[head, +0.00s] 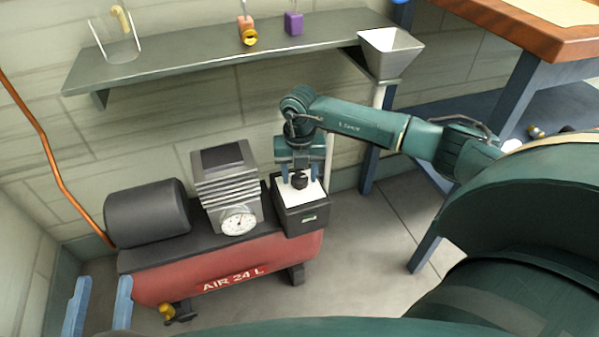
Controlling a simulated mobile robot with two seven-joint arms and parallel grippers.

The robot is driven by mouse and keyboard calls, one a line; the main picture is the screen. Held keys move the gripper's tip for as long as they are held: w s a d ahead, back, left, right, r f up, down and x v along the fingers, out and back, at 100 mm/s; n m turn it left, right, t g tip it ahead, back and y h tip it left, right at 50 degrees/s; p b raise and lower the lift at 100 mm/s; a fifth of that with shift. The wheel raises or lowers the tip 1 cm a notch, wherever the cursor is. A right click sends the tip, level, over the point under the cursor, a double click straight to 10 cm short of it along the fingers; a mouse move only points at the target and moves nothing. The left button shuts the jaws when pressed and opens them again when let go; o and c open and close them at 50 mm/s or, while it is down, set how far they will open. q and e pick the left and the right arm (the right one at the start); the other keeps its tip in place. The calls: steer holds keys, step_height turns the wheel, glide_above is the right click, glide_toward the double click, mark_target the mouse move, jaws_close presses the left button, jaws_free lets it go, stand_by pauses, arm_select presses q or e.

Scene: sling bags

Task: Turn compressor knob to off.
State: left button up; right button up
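The red compressor (290,247), lettered "AIR 24 L", stands on the floor by the wall. At its right end is a dark switch box (303,219) with a white top face. A black knob (300,181) sits on that face. My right gripper (300,173) comes down from above, its blue fingers on either side of the knob. They look spread, with white face showing between them and the knob; contact is hard to judge. The knob's pointing direction is too small to tell. My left gripper (99,303) is at the lower left, fingers apart and empty.
A gauge (239,221), a finned block (224,180) and a black motor (147,213) sit on the compressor. A wall shelf (215,50) holds a glass and small items above. A hopper (391,54) and a wooden-topped bench (535,32) stand right. Floor in front is free.

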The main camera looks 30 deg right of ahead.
steer(key=c, duration=0.8)
arm_select(q)
steer(key=shift+f, duration=0.15)
arm_select(e)
steer(key=shift+o, duration=0.2)
